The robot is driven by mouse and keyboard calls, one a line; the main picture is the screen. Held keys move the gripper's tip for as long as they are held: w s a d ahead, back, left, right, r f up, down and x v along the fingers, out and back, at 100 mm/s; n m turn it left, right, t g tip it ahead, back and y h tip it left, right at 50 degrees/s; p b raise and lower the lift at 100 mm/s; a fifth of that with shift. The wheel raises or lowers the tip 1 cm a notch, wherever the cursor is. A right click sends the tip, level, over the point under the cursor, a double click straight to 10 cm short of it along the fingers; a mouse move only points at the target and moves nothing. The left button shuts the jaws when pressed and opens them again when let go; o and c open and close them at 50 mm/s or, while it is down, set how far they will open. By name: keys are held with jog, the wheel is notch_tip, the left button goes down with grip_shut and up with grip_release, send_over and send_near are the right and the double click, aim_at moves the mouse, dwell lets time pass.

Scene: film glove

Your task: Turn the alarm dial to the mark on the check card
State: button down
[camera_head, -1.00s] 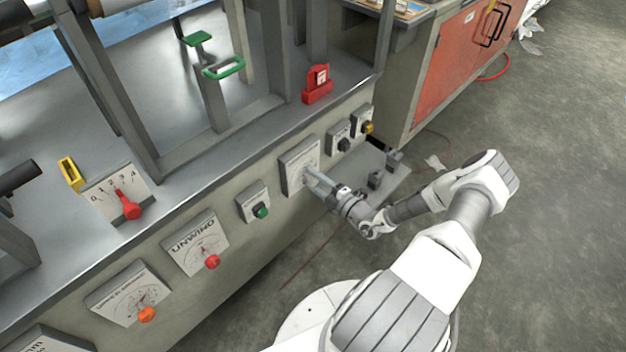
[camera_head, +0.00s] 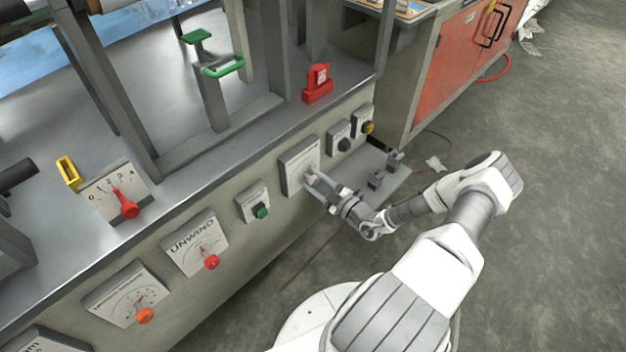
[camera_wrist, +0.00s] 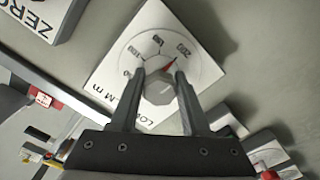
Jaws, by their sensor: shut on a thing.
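The alarm dial is a white plate (camera_wrist: 125,85) with a round scale, seen in the wrist view. A grey faceted knob (camera_wrist: 159,91) sits at its centre. Its red pointer (camera_wrist: 170,63) points close to the 200 mark. My gripper (camera_wrist: 160,77) is shut on the knob, one finger on each side. In the head view the dial plate (camera_head: 299,160) is on the machine's front panel, with my gripper (camera_head: 312,180) at its knob. The lower lettering is partly hidden by my gripper. I cannot pick out the check card for certain.
Left along the panel are a green button (camera_head: 262,212), the UNWIND dial (camera_head: 196,243) and a dial with an orange knob (camera_head: 146,315). Small black (camera_head: 344,145) and yellow (camera_head: 368,128) knobs are to the right. A red block (camera_head: 318,84) stands on the machine top.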

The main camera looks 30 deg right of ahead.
dwell(0.4)
jog(key=shift+c, duration=1.9)
grip_release()
jog(key=shift+s, duration=0.1)
jog(key=p+v, duration=0.3)
jog(key=v, duration=1.4)
jog(key=shift+s, duration=0.15)
jog(key=shift+r, duration=0.1)
